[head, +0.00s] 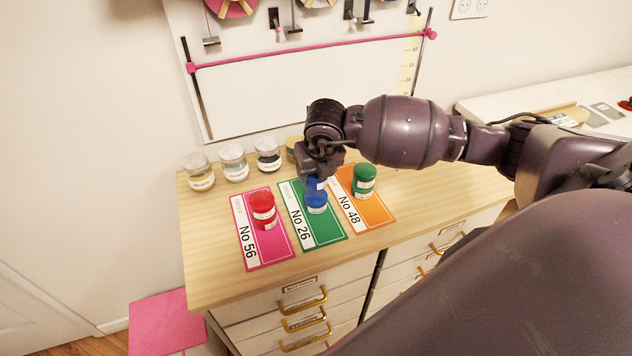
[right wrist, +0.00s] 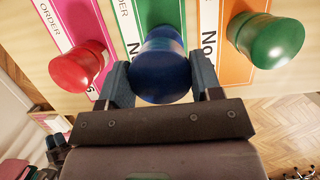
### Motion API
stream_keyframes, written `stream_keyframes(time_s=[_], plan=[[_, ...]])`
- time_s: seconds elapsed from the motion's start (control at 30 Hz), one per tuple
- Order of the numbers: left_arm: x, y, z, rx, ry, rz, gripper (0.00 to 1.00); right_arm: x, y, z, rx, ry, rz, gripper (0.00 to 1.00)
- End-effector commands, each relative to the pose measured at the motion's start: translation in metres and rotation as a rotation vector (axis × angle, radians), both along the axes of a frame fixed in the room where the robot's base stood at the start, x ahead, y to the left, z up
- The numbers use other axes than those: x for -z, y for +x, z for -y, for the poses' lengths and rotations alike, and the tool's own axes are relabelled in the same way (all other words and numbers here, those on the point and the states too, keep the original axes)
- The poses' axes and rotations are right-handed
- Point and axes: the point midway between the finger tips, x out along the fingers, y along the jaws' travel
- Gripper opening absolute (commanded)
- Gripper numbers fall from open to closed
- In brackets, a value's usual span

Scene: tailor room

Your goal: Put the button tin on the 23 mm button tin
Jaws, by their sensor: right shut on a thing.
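My right gripper (head: 318,172) is shut on a blue button tin (head: 317,184) above the green No 26 card (head: 330,229). Another blue tin (head: 316,203) stands upright on that card, directly below the held one. Whether the two touch I cannot tell. In the right wrist view the held blue tin (right wrist: 160,65) sits between both fingers and hides most of what is beneath it. Size labels are too small to read, so I cannot tell which tin is marked 23 mm. My left gripper is not in view.
Red tins (head: 263,208) stand stacked on the pink No 56 card (head: 270,252), left of the gripper. Green tins (head: 364,180) stand on the orange No 48 card (head: 375,214), to the right. Glass jars (head: 233,162) line the back. The wooden top's (head: 207,265) front left is clear.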

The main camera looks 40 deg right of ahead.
Motion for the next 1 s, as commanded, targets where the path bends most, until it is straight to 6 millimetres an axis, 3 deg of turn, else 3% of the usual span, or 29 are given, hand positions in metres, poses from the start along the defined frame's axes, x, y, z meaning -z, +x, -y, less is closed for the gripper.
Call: stream_keyframes(time_s=[0.3, 0.73, 0.77, 0.9, 1.0], plan=[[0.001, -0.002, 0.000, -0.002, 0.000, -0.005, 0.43, 0.038, -0.001, 0.000, 0.001, 0.001, -0.003, 0.29], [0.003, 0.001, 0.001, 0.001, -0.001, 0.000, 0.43, 0.045, 0.000, 0.000, 0.000, -0.001, -0.001, 0.29], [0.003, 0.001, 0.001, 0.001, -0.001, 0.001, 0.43, 0.044, 0.000, 0.000, 0.000, -0.001, -0.001, 0.62], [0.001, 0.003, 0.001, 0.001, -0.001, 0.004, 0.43, 0.043, 0.000, 0.000, 0.000, -0.001, 0.000, 0.83], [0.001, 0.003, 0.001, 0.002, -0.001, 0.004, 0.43, 0.043, 0.000, 0.000, 0.000, -0.001, 0.000, 0.84]])
